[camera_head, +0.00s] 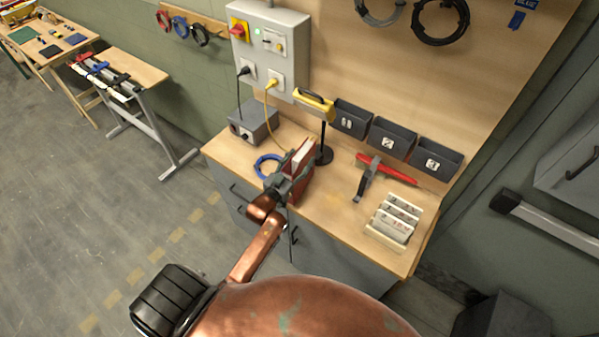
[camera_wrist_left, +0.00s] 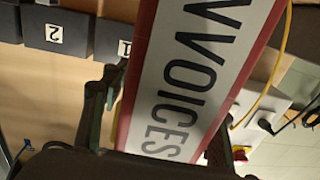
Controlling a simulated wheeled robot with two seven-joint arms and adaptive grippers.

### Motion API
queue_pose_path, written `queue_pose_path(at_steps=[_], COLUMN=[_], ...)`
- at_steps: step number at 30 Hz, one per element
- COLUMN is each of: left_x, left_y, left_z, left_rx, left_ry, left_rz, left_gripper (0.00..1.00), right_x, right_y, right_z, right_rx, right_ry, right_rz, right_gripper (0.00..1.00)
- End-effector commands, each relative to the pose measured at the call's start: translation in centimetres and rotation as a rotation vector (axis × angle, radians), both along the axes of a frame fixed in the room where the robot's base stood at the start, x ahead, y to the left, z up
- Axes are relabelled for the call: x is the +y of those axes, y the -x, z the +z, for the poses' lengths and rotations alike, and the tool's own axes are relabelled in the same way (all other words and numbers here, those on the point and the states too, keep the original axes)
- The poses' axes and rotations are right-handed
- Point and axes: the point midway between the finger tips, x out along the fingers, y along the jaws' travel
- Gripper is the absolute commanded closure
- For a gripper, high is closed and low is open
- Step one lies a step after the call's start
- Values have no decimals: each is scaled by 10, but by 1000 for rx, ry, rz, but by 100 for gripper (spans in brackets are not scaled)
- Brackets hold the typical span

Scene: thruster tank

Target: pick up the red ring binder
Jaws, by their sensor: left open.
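The red ring binder (camera_head: 303,162) stands upright near the front edge of the wooden workbench (camera_head: 325,210), with a white label on its spine. In the left wrist view the binder's spine (camera_wrist_left: 200,65) fills the middle, its label reading "INVOICES". My left gripper (camera_head: 286,186) is open at the binder, on its near side. In the left wrist view one finger shows on each side of the spine; I cannot tell whether they touch it. My right gripper is in neither view.
A blue cable coil (camera_head: 267,166) lies just left of the binder, and a black stand (camera_head: 323,153) is close behind. Dark bins (camera_head: 392,138) line the back.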

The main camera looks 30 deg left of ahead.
Motion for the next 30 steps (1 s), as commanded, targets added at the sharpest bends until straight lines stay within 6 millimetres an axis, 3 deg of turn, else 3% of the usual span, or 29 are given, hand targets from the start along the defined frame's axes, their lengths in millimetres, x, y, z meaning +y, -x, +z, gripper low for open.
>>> queue_pose_path(at_steps=[3,26,30], left_x=[0,0,0], left_y=[1,1,1], left_z=[0,0,0], left_rx=[0,1,0], left_ry=[0,0,0], left_rz=[0,0,0], left_gripper=[46,98,100], right_x=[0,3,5], right_y=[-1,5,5], right_z=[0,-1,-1], right_rx=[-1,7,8], right_ry=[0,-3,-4], right_rz=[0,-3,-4], right_gripper=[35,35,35])
